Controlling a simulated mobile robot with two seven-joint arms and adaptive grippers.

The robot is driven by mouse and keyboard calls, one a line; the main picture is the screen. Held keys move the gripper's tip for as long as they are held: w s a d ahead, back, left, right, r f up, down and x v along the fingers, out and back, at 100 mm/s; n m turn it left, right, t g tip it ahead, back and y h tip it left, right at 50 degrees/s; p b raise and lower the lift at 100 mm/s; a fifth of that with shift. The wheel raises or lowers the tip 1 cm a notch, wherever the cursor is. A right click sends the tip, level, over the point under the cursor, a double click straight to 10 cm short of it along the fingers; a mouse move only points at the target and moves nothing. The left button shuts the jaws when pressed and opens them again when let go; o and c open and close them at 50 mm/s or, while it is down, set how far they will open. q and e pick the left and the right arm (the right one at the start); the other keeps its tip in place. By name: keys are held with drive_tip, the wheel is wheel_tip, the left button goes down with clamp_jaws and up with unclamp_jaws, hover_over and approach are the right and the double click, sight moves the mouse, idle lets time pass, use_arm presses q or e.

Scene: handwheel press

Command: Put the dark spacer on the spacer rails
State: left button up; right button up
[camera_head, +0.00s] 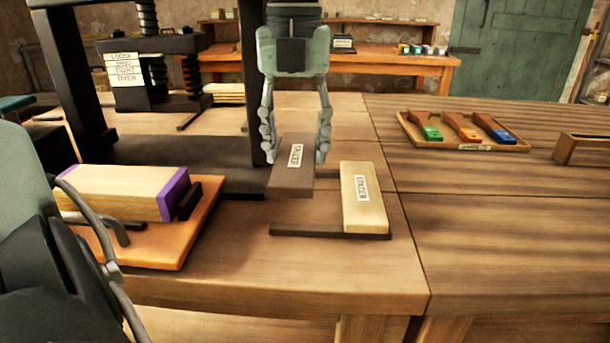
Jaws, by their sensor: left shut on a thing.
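The dark spacer (292,183) is a flat dark brown block with a white label, near the middle of the picture. My left gripper (295,145) points down and is shut on it, one finger on each side. The spacer is above the left part of a thin dark base (330,235); how high it is held I cannot tell. A pale wooden spacer (364,200) with a label lies on the right part of that base. I cannot clearly make out the spacer rails. My right gripper is not in view.
An orange board (205,215) carries a pale block with purple ends (120,190). A tray of coloured-tipped tools (465,148) lies right; the right table is otherwise largely clear.

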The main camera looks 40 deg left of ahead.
sight(297, 154)
use_arm(q)
wheel_tip(297, 154, down, 5)
drive_tip(key=shift+r, duration=0.2)
drive_tip(key=shift+f, duration=0.1)
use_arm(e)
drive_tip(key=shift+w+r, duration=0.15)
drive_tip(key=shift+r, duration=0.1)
use_arm(q)
drive_tip(key=shift+f, duration=0.1)
